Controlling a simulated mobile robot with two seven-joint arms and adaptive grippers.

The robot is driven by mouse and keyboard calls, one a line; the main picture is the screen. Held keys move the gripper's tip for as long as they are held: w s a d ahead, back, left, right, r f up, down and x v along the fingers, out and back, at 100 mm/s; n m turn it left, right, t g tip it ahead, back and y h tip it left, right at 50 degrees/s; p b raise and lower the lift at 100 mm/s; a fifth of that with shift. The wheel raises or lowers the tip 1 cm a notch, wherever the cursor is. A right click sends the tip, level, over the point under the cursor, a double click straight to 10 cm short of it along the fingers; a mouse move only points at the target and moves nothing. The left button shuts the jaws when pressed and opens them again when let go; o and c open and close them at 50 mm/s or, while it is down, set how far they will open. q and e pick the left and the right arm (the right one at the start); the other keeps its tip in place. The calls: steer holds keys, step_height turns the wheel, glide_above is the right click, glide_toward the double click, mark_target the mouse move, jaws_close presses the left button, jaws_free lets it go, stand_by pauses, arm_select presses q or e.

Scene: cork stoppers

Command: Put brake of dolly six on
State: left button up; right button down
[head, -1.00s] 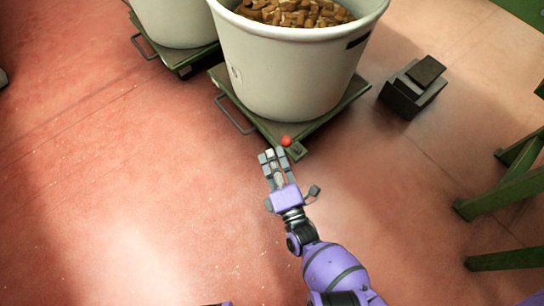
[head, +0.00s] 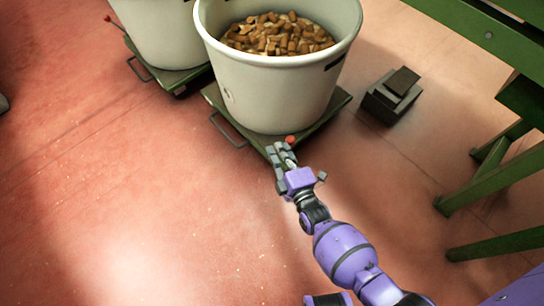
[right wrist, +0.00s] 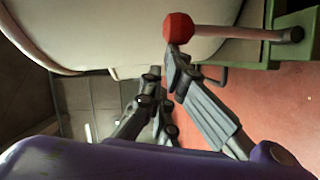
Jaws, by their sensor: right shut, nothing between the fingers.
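A green dolly (head: 334,110) carries a white tub (head: 272,92) of cork stoppers (head: 278,33). No number shows on it. Its brake lever has a red ball knob (head: 290,139) at the dolly's near corner. In the right wrist view the red knob (right wrist: 179,28) sits on a rod (right wrist: 245,33) that runs right to a green bracket. My right gripper (head: 279,150) is shut and empty, right beside the knob. In the wrist view a fingertip is just below the knob; I cannot tell whether they touch. My left gripper is not in view.
A second white tub (head: 165,30) on a dolly stands at the upper left, with another red knob (head: 108,18). A dark block-like object (head: 392,95) is on the floor to the right. Green frame legs (head: 490,185) stand at the right.

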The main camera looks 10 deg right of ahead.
mark_target(291, 143)
steer(key=w+d+m, duration=0.2)
steer(key=d+g+p, duration=0.1)
steer(key=d, duration=0.1)
steer(key=shift+w+d+r+m, duration=0.1)
steer(key=shift+w+r+m, duration=0.3)
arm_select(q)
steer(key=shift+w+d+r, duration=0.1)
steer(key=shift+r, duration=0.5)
arm_select(e)
steer(key=shift+w+d, duration=0.5)
steer(key=shift+d, duration=0.35)
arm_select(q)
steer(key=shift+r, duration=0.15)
arm_select(e)
steer(key=shift+r, duration=0.1)
